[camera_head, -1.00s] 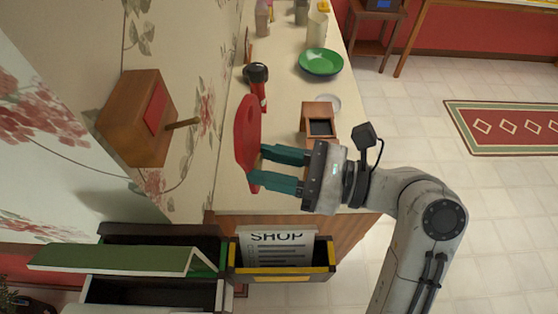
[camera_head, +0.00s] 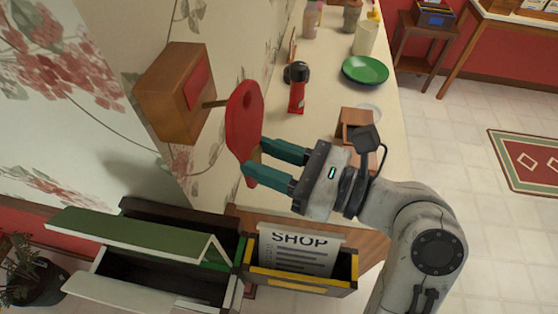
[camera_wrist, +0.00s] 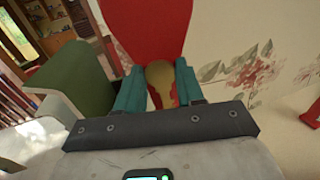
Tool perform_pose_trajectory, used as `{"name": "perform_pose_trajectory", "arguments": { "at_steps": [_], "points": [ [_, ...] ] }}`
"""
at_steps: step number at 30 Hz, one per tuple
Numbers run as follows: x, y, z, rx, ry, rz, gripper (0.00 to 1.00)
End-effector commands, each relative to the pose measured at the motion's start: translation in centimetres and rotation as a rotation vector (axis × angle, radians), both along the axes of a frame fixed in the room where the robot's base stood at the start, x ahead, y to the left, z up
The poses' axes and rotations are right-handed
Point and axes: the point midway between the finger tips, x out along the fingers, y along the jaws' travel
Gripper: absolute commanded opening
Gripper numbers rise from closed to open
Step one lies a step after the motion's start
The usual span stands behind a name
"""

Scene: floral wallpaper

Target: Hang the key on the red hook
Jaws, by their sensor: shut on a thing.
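The key is a large flat red piece (camera_head: 243,112) with a rounded upper end and a narrower lower part. My gripper (camera_head: 254,157) is shut on its lower part. In the wrist view, the key's red face (camera_wrist: 148,25) rises above my fingers (camera_wrist: 160,78), with a yellowish part between them. The hook is a wooden peg (camera_head: 214,104) on a brown wall block with a red panel (camera_head: 198,85). The peg's tip is close to the key's left edge in the head view. I cannot tell whether they touch or whether the peg is in the key's hole.
Below are an open dark box with a green lid (camera_head: 135,232) and a yellow-edged bin with a SHOP paper (camera_head: 298,252).

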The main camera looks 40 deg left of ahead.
Motion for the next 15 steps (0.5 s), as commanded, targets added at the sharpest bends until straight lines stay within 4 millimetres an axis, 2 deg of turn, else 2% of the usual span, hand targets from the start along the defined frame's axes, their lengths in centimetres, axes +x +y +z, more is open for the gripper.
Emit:
{"name": "perform_pose_trajectory", "arguments": {
  "at_steps": [15],
  "points": [
    [-1.4,2.3,-0.3,-0.002,0.002,-0.001,0.08]
  ]
}}
